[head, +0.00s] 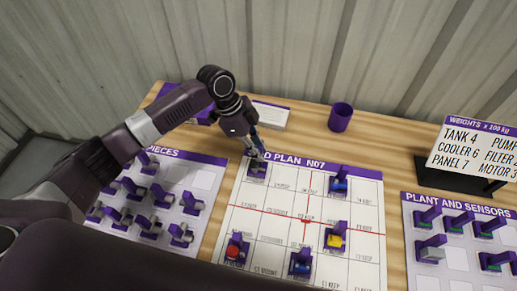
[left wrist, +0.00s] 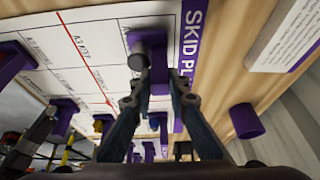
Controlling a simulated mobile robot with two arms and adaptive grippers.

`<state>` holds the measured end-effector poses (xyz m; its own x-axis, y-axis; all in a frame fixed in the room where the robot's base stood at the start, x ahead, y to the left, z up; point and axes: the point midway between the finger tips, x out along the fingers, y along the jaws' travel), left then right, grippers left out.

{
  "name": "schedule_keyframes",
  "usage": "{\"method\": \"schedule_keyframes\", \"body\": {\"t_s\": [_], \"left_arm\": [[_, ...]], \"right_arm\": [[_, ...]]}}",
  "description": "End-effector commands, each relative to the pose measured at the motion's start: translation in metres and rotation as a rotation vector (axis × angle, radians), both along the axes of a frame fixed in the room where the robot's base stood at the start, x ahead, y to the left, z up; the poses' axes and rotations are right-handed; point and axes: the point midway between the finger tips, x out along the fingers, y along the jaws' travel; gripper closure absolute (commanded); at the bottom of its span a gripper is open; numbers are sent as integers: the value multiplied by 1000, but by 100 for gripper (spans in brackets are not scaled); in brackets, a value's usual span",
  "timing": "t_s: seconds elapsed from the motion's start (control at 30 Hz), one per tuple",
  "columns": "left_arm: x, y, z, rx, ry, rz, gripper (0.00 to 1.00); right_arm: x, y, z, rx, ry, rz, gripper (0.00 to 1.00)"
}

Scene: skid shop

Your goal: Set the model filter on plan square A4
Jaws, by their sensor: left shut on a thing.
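The plan sheet (head: 260,224) lies on the wooden table, with a purple title strip, red lines and small square labels, mostly too small to read. My left gripper (head: 256,153) points down at the plan's far left corner and is shut on a purple-handled piece with a dark grey cylinder, taken as the model filter (head: 257,170). In the left wrist view, my left gripper's fingers (left wrist: 158,100) close on the purple handle of the filter (left wrist: 158,66), beside the title strip. The piece is at or just above the sheet; contact is unclear. My right gripper is not in view.
Other models stand on the plan: blue (head: 338,187), yellow (head: 335,239), red (head: 236,250) and another blue (head: 300,264). A pieces sheet (head: 203,179) lies left, a plant and sensors sheet (head: 458,257) right. A purple cup (head: 340,117) and weights sign (head: 475,150) stand behind.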

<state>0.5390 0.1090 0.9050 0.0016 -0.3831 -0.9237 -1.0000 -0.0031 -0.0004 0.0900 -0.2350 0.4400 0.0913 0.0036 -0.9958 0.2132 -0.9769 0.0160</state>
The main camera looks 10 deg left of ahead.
Motion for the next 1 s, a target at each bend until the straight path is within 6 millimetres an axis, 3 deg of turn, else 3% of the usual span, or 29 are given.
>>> {"method": "schedule_keyframes", "body": {"t_s": [0.77, 0.8, 1.0], "left_arm": [[0, 0, -12, -1, -1, 0, 100], [0, 0, -12, -1, -1, 0, 84], [0, 0, -12, 0, 0, 0, 64]], "right_arm": [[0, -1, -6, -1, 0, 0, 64], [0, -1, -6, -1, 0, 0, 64], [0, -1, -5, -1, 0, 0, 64]]}}
